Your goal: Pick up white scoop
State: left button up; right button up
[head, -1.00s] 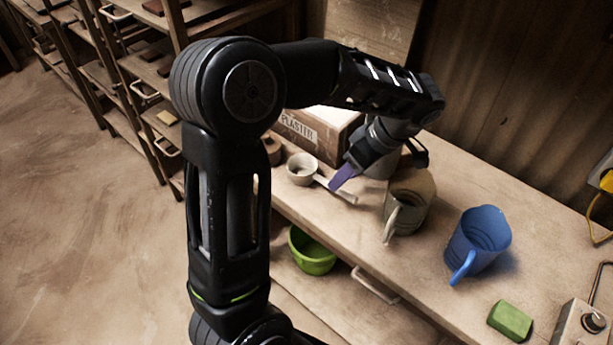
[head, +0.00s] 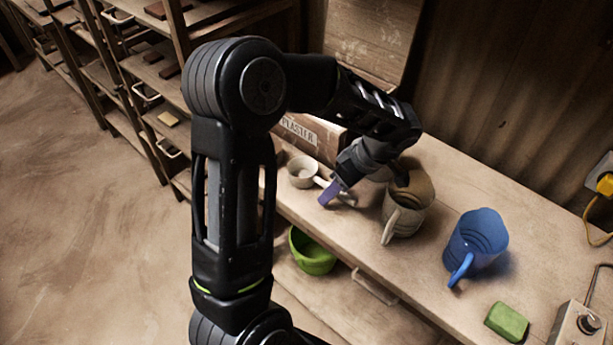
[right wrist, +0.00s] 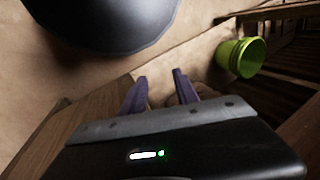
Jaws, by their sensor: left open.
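The white scoop (head: 302,179) lies on the wooden bench in the head view. Its round bowl is at the left and its handle runs right toward the front. My left gripper (head: 334,192) is open. A purple finger is low over the scoop's handle and hides part of it. I cannot tell whether the finger touches the handle, and the other finger is hard to make out. My right gripper (right wrist: 160,92) shows in the right wrist view with its two purple fingers apart and nothing visible held between them.
A grey-beige jug (head: 404,218) stands close right of my left gripper. A blue jug (head: 478,243) and a green block (head: 507,321) are farther right. A plaster box (head: 300,130) is behind the scoop. A green bucket (head: 312,252) sits below the bench top; it also shows in the right wrist view (right wrist: 241,57).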

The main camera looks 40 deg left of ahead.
dwell(0.4)
pick_arm(q)
grip_shut()
dwell(0.5)
